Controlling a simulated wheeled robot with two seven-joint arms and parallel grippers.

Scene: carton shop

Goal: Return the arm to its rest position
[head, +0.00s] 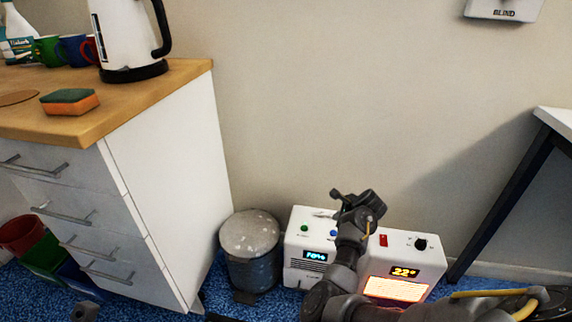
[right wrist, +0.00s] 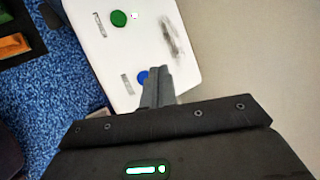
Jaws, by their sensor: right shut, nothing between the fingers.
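My right arm rises from the bottom right of the head view. Its gripper (head: 346,203) is above the white heater-like boxes by the wall. In the right wrist view its fingers (right wrist: 157,86) are shut together with nothing between them. They overlap the edge of a blue button (right wrist: 143,77) on the white box (right wrist: 150,45); whether they touch it I cannot tell. A green button (right wrist: 119,18) is farther up the box. A dark grey part at the lower left of the head view may be my left arm; no left jaws show.
The left white box (head: 301,262) has a blue display. The right one (head: 432,262) reads 22° above a glowing panel. A lidded bin (head: 250,262) stands left of them, beside a white drawer cabinet (head: 165,180). A table leg (head: 500,205) stands at right.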

